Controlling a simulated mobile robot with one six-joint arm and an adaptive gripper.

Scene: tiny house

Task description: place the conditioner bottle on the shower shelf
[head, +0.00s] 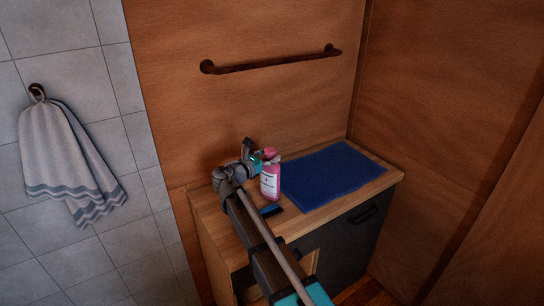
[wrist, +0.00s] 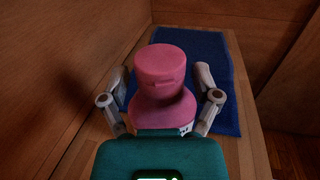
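A pink bottle (head: 270,184) with a pink cap and a white label stands upright on the wooden counter, beside the left edge of the blue mat. Its label is too small to read, so I cannot confirm that it is the conditioner. In the wrist view the pink bottle (wrist: 162,80) is between the two fingers of my gripper (wrist: 161,76). The fingers are spread, with a gap visible on each side of the cap. In the head view my gripper (head: 262,157) is at the bottle's upper left. No shower shelf is in view.
A blue mat (head: 333,168) covers the right part of the counter (head: 215,212). A small dark blue item (head: 271,210) lies near the front edge. A wall bar (head: 270,62) is above. A striped towel (head: 65,150) hangs on the tiled wall at left.

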